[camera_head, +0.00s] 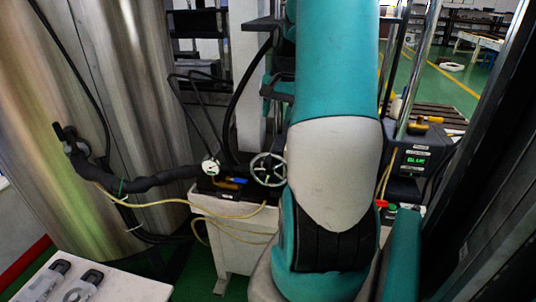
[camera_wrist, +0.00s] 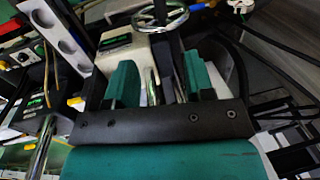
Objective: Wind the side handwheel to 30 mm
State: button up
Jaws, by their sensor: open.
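The side handwheel (camera_head: 268,168) is a spoked, pale metal wheel on the machine beside the white stand in the head view, just left of my arm. The wheel lies beyond the fingertips, and nothing shows gripped. My arm hides the gripper in the head view. I cannot read a millimetre setting.
A grey box with a green display (camera_head: 417,162) stands right of my arm. A round gauge (camera_head: 210,168) and a black hose (camera_head: 150,182) are left of the wheel. A white table (camera_head: 130,289) with grey parts is at the lower left. Large steel tanks fill the left.

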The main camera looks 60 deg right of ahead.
aim_at(268, 160)
jog(key=f+p, duration=0.1)
jog(key=f, duration=0.4)
jog(key=w+f+p, duration=0.1)
jog(key=f, duration=0.4)
jog(key=w+f+p, duration=0.1)
jog(key=f, duration=0.4)
jog(key=shift+w+a+f, duration=0.2)
jog(key=shift+a, duration=0.15)
jog(key=shift+c, duration=0.5)
grip_shut()
